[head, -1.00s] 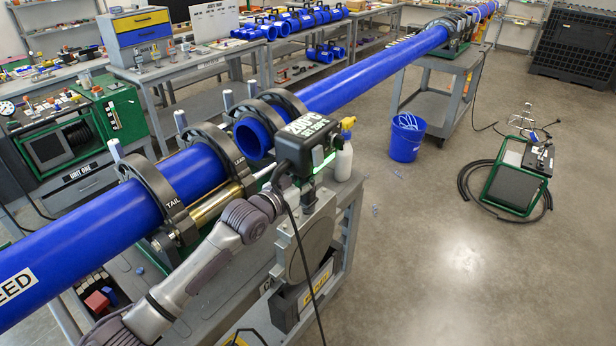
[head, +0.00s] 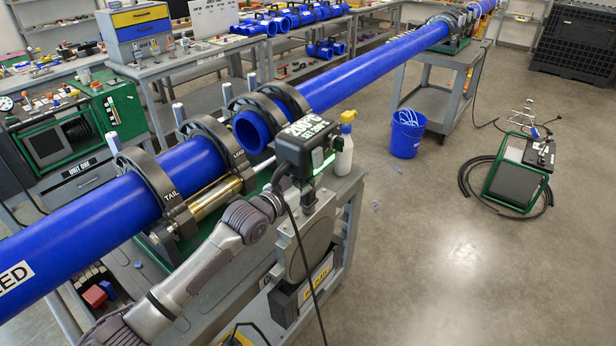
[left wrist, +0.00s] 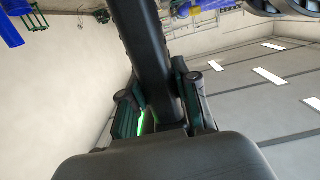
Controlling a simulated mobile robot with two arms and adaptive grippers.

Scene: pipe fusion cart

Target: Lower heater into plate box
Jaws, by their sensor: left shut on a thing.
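The heater has a dark head (head: 306,149) with a temperature label and a green light, and a flat grey plate (head: 305,246) hanging upright below it. My left gripper (head: 303,193) is at the heater's handle, just under the head. In the left wrist view the fingers (left wrist: 165,88) are shut on the dark handle (left wrist: 140,35). The dark plate box (head: 283,306) with a yellow label is at the cart's end. The plate's lower edge is at the box's top; how far inside it sits I cannot tell. My right gripper is not in view.
Blue pipes (head: 92,228) lie in the clamps (head: 205,140) left of the heater, with a gap between their ends. A dark cable hangs past the plate. Floor to the right is clear up to the green-framed unit (head: 515,175).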

